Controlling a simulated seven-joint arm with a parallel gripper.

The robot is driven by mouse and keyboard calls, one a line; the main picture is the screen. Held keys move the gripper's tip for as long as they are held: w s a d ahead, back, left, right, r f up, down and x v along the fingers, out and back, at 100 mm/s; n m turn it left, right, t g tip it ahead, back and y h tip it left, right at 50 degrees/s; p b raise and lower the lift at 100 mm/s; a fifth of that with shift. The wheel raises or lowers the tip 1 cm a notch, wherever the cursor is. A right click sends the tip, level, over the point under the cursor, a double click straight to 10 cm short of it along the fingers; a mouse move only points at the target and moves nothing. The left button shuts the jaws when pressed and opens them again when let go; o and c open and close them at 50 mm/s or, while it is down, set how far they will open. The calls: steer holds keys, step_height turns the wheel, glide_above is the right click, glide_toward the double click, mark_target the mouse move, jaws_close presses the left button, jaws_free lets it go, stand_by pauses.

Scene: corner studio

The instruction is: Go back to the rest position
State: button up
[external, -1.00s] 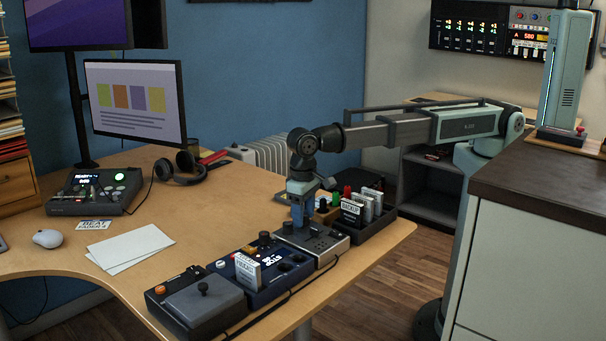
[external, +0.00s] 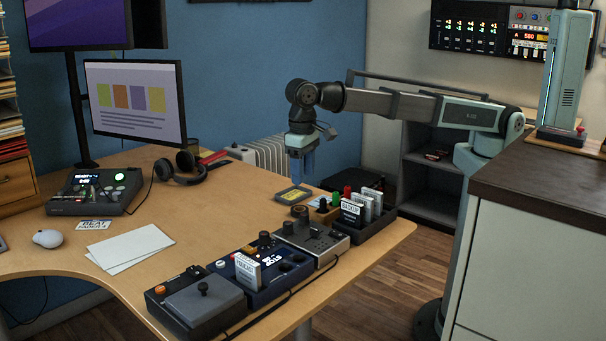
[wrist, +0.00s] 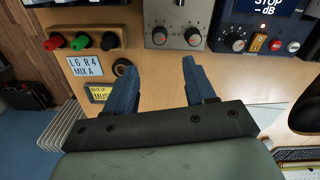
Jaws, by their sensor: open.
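My gripper (external: 300,160) hangs above the desk, fingers down, behind the row of control boxes. In the wrist view its two blue fingers (wrist: 155,85) are spread apart with nothing between them. Below it in the external view lies a flat dark piece with a yellow label (external: 293,195) on the desk. A grey box with two knobs (external: 313,239) stands in front of it and also shows at the top of the wrist view (wrist: 174,22).
A dark tray (external: 378,222) with upright labelled cards, a blue box (external: 262,275) and a grey-lidded box (external: 200,302) line the desk's front edge. Headphones (external: 187,167) and a monitor (external: 135,100) stand left. The desk (external: 200,215) between is clear.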

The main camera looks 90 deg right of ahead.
steer(key=shift+r, duration=0.6)
